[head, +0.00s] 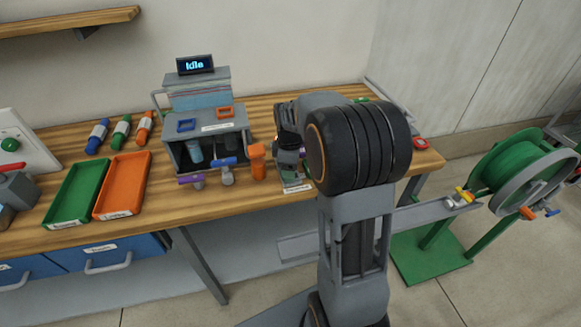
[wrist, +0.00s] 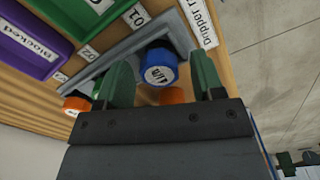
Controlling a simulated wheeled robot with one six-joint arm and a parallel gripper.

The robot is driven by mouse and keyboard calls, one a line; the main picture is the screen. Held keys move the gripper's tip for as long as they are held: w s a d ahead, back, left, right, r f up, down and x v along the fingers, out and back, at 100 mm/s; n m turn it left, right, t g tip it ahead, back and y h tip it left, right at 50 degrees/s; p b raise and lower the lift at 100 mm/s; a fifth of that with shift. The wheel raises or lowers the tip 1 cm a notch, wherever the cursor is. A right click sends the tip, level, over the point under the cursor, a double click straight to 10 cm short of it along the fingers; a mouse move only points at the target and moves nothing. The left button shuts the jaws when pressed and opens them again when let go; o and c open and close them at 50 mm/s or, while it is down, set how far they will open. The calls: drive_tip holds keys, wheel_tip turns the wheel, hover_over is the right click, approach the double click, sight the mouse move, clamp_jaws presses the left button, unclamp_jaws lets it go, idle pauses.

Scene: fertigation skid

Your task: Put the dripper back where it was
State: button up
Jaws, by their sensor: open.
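In the wrist view, a blue-capped dripper (wrist: 161,68) with small white lettering sits at the grey angled rack (wrist: 180,28). My gripper (wrist: 163,78) is open, its green fingers to either side of the blue cap with gaps visible. I cannot tell whether either finger touches it. An orange cap (wrist: 172,96) shows just below the blue one, partly hidden by my gripper. Another orange cap (wrist: 76,104) and a bit of green show left of the left finger. In the head view my arm hides most of the rack area; the gripper is not clear there.
In the wrist view, a purple tray (wrist: 32,45) labelled "Blocked" and a green tray (wrist: 80,12) lie beside the rack. In the head view, a test bench (head: 205,150) reading "Idle", green (head: 52,222) and orange (head: 104,214) trays and several drippers (head: 121,132) stand left; a hose reel (head: 525,175) stands right.

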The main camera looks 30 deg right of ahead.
wheel_tip(320, 180, up, 11)
drive_tip(key=s+a+f+m+t, duration=0.1)
drive_tip(key=s+a+m, duration=0.3)
drive_tip(key=s, duration=0.4)
drive_tip(key=s+a+f+m+t, duration=0.2)
drive_tip(key=s+a+f+m, duration=0.1)
drive_tip(key=s+a+m, duration=0.2)
drive_tip(key=s+m+p, duration=0.1)
drive_tip(key=s+m, duration=0.1)
drive_tip(key=s, duration=0.1)
drive_tip(key=shift+a+f, duration=0.2)
drive_tip(key=shift+f, duration=0.15)
drive_tip(key=shift+r, duration=0.1)
drive_tip(key=shift+t, duration=0.3)
wheel_tip(320, 180, up, 5)
drive_tip(key=p, duration=0.4)
drive_tip(key=shift+p, duration=0.3)
